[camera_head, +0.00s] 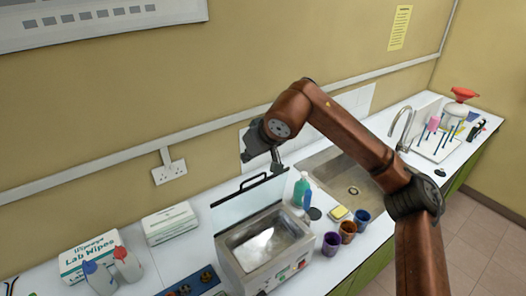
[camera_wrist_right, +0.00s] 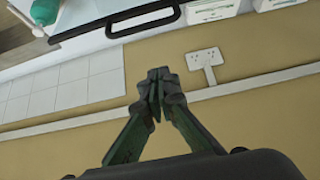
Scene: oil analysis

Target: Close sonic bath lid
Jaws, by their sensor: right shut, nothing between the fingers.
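The sonic bath (camera_head: 270,270) is a silvery box with an open, empty-looking basin on the counter. Its lid (camera_head: 240,204) stands raised at the back edge, with a dark bar handle (camera_head: 253,181) along its top. In the right wrist view the handle (camera_wrist_right: 118,27) and part of the lid (camera_wrist_right: 90,12) show at the top. My right gripper (camera_head: 247,157) is above and behind the raised lid, near the wall. In the wrist view its fingertips (camera_wrist_right: 158,78) are together with nothing between them, apart from the handle. My left gripper is not in view.
A green bottle (camera_head: 301,188), several cups (camera_head: 331,243) and a sink (camera_head: 350,185) are right of the bath. A wall socket (camera_head: 169,172) and tiles are behind.

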